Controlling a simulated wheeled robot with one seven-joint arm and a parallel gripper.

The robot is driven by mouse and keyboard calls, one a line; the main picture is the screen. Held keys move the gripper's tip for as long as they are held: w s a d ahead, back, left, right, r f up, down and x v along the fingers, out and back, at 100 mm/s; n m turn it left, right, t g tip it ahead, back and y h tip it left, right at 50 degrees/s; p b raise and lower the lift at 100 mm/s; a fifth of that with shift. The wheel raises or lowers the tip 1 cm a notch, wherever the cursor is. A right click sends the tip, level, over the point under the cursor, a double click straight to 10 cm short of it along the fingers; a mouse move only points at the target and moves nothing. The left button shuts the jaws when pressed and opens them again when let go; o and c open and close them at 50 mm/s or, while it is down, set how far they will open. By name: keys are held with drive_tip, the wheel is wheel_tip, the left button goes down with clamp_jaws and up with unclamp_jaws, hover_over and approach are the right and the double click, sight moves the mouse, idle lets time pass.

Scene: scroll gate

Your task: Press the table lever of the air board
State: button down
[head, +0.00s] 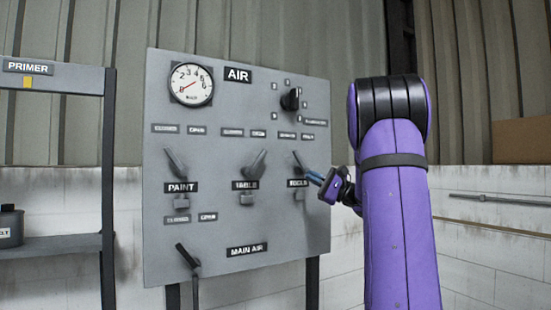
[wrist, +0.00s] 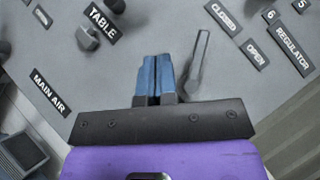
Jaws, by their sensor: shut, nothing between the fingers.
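The air board (head: 215,235) is a grey upright panel. In the wrist view the TABLE label (wrist: 103,22) is at upper left, by a grey valve block (wrist: 88,38). My gripper (head: 314,178) is shut and empty, its blue fingers together, in front of the tools lever (head: 298,160), right of the table lever. In the wrist view my fingertips (wrist: 157,58) lie just left of the tools lever (wrist: 198,65); contact cannot be told.
The paint lever (head: 175,160) is at left and the main air lever (head: 187,257) at lower left. A gauge (head: 192,84) and a black regulator knob (head: 290,99) are above. A PRIMER shelf (head: 55,245) stands left of the board.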

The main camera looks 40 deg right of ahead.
sight(258, 161)
drive_tip(key=shift+s+a+r+x, duration=0.15)
drive_tip(key=shift+s+a+x, duration=0.2)
drive_tip(key=shift+x, duration=1.8)
drive_tip(key=shift+s+a+r+x, duration=0.15)
drive_tip(key=shift+a+x, duration=0.3)
drive_tip(key=shift+x, duration=1.75)
drive_tip(key=shift+s+a+r+x, duration=0.25)
drive_tip(key=shift+a+x, duration=0.1)
drive_tip(key=shift+x, duration=1.8)
